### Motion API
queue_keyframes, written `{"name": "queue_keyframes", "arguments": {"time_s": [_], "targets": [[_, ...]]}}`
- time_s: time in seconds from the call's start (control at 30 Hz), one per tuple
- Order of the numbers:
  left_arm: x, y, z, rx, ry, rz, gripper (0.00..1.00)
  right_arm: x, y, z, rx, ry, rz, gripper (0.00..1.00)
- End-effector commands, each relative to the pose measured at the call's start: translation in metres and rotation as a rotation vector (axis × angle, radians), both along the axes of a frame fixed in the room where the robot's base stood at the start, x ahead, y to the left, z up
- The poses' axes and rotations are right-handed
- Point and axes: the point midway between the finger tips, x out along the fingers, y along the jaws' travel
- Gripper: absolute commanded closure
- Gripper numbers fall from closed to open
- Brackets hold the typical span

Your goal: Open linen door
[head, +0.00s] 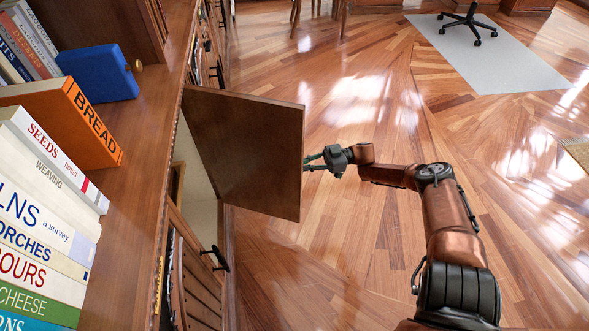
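The linen door, a brown wooden panel (245,150), stands swung out from the cabinet on the left, showing a pale interior (204,200) beside it. My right gripper (313,163) is at the door's free right edge. Its fingers point left, and their tips are at or behind that edge, so I cannot tell whether they touch the door or hold anything. No handle shows on the door face in view. My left gripper is not in view.
Below the open door is another cabinet front with slats and a dark handle (216,258). The wooden floor (330,260) right of the door is clear. A wheeled chair (468,22) stands far off on a grey mat (500,62).

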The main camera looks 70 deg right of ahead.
Motion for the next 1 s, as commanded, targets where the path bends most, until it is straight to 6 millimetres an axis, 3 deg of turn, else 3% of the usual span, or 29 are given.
{"name": "queue_keyframes", "arguments": {"time_s": [0.33,0.37,0.6,1.0], "targets": [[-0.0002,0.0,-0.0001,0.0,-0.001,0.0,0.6,0.0016,0.0009,0.0001,0.0,-0.001,0.001,1.0],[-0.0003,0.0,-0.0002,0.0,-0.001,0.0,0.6,0.0017,0.0009,0.0002,0.0,-0.001,0.001,0.86],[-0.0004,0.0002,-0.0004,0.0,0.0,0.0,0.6,0.0,-0.0002,0.0001,0.0,-0.001,0.0,0.71],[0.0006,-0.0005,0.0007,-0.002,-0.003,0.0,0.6,-0.0077,-0.006,-0.0003,0.0,0.0,0.0,0.71]]}}
